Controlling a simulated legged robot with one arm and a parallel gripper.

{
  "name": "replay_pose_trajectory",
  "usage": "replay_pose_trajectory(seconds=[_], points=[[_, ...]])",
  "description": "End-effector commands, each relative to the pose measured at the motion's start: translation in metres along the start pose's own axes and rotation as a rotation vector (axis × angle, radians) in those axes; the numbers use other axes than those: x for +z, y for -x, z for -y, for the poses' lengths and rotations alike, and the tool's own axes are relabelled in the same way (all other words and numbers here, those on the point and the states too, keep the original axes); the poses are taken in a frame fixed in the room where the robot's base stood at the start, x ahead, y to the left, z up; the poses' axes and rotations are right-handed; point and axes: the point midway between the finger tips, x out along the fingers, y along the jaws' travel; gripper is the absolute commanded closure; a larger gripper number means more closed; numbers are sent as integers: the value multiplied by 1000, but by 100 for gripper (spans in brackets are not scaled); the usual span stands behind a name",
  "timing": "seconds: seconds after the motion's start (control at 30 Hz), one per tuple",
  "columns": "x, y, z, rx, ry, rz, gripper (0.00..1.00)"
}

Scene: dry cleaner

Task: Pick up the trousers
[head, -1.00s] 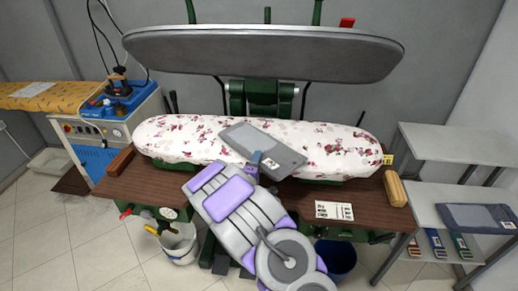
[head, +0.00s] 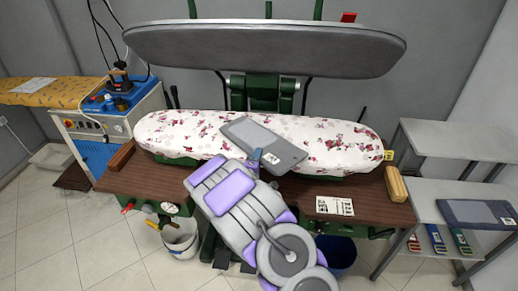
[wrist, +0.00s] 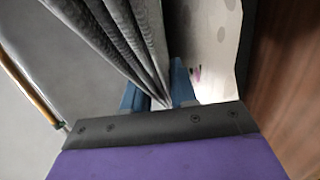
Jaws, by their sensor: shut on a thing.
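The grey folded trousers (head: 282,150) lie at a slant across the middle of the floral pressing board (head: 180,135), with a small white label near their lower end. My gripper (head: 256,157) is at their near edge, its blue fingers partly hidden behind my arm. In the wrist view, the blue fingers (wrist: 157,92) are shut on pinched folds of the grey trousers (wrist: 110,40). In the head view the trousers look flat on the board; I cannot tell whether the held edge is raised.
The grey upper press plate (head: 265,50) hangs open above the board. A wooden block (head: 396,184) and a printed card (head: 334,206) lie on the brown table (head: 370,208). Another folded dark garment (head: 478,213) rests on the right shelf. Two buckets stand below.

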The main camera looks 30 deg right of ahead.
Motion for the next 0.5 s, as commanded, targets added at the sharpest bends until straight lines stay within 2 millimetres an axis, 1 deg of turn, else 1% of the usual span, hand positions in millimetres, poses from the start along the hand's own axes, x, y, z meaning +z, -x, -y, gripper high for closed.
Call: replay_pose_trajectory(seconds=[0.03, 0.17, 0.27, 0.37, 0.43, 0.47, 0.5], points=[[0, 1, 2, -6, 3, 0, 100], [0, 1, -2, -6, 3, 0, 100], [0, 1, -12, -4, 2, 0, 100], [1, 1, -26, -1, 1, -1, 100], [1, 1, -39, 2, -1, 0, 100], [1, 4, -41, 1, 1, -1, 100], [4, 11, -38, -3, 4, -1, 100]])
